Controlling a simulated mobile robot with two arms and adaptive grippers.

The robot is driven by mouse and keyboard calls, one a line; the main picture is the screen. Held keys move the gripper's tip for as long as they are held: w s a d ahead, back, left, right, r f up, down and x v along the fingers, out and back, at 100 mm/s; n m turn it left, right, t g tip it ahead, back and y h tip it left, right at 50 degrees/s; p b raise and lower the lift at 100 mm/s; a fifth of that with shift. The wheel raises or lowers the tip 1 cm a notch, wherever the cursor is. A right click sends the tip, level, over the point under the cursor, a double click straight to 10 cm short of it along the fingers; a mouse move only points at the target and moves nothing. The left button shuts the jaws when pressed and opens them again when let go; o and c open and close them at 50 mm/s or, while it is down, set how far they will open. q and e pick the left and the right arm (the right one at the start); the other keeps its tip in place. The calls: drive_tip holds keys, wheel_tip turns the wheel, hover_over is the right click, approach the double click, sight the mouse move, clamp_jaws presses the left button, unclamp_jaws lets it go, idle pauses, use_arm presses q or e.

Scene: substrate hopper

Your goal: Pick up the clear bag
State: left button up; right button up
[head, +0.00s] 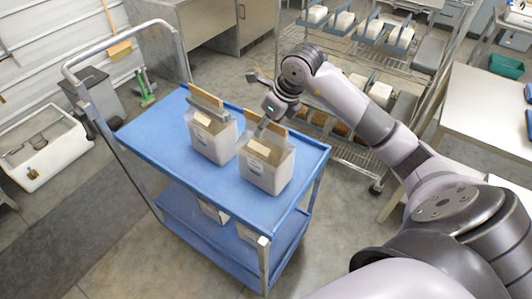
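Two clear bags with whitish contents and tan labels stand upright on the blue cart's top shelf (165,146). The left clear bag (213,145) has a grey and tan bar along its top. The right clear bag (264,172) stands nearer the cart's right end, with a tan strip at its top. My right gripper (261,127) points down at the top rear edge of the right bag. It overlaps that edge in the picture, so contact is unclear. Its fingertips are small and partly hidden, and I cannot tell whether they are closed. My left gripper is out of view.
More bags (213,212) sit on the cart's lower shelf (200,233). A wire rack (336,42) with several white bags stands behind my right arm. A steel table (490,105) is at right, and a white bin (45,150) at left. The cart top's left part is clear.

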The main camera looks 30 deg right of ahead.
drive_tip(key=shift+w+a+f, duration=0.1)
drive_tip(key=shift+w+f, duration=0.05)
drive_tip(key=shift+f, duration=0.25)
drive_tip(key=shift+f+b, duration=0.25)
drive_tip(key=shift+b, duration=0.15)
idle(0.4)
clamp_jaws()
idle(0.3)
idle(0.3)
drive_tip(key=shift+w+r, duration=0.1)
drive_tip(key=shift+r, duration=0.05)
